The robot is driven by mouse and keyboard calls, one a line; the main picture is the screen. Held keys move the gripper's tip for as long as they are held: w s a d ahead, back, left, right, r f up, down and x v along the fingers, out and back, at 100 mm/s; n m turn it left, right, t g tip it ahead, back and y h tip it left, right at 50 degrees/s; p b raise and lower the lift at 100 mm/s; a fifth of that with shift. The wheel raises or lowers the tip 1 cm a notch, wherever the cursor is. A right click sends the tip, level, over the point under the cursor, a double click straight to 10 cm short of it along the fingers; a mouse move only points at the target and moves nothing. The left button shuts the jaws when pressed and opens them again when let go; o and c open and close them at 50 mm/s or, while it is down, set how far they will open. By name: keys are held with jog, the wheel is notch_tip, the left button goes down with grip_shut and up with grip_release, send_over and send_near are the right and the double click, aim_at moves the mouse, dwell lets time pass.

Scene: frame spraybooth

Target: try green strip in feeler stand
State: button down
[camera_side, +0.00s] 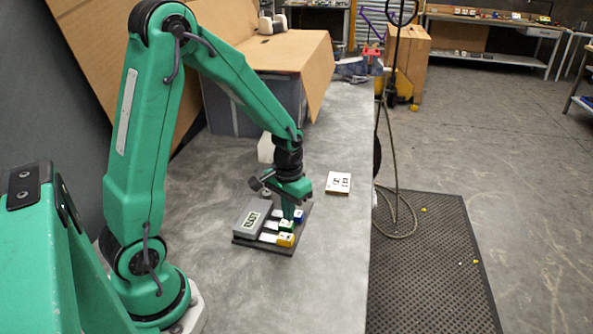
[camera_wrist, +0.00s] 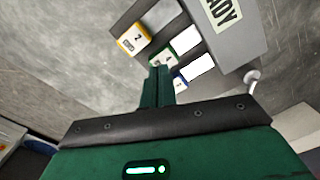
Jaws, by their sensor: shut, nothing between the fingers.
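The feeler stand (camera_side: 252,217) is a grey block with a display, on a dark base on the grey bench; it also shows at the upper right in the wrist view (camera_wrist: 236,40). White strips with coloured end tabs lie side by side in front of the block. The green tab (camera_side: 286,226) is in the middle, and shows in the wrist view (camera_wrist: 165,59) partly hidden by my fingers. The yellow tab (camera_wrist: 133,40) and the blue tab (camera_wrist: 180,84) flank it. My gripper (camera_side: 288,215) is shut and empty, its fingertips (camera_wrist: 158,70) right at the green tab; contact cannot be told.
A grey bin (camera_side: 255,108) and cardboard stand at the back. A small silver knob (camera_wrist: 252,76) is by the block. The bench is clear in front of the stand.

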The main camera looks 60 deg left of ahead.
jog(key=shift+f, duration=0.8)
dwell(0.4)
jog(key=shift+s+a, duration=0.2)
jog(key=shift+a, duration=0.05)
dwell(1.0)
jog(key=shift+r, duration=0.2)
jog(key=shift+r, duration=3.25)
jog(key=shift+r, duration=0.1)
